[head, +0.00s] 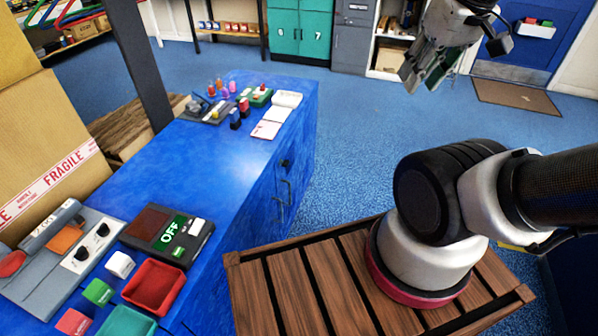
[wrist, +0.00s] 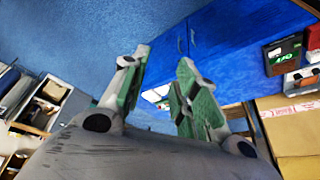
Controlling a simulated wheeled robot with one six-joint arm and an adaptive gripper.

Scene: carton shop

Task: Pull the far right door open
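The blue counter (head: 215,160) runs from the front left to the middle of the head view. Its blue front, with small dark handles (head: 282,190), faces right and is seen at a steep angle; its doors look shut. In the wrist view the blue door fronts (wrist: 225,45) are at the upper right, with two handles (wrist: 186,40) near a seam. Which door is the far right one I cannot tell for sure. My gripper (head: 421,78) is raised at the top right of the head view, apart from the counter. Its fingers (wrist: 164,60) are spread and empty.
Teal cabinets (head: 299,30) marked 6 and 7 stand at the back wall, beside a grey cabinet (head: 352,40). A blue room door (head: 522,48) is at the back right, with a brown mat (head: 516,97). Blue floor (head: 350,125) between is clear.

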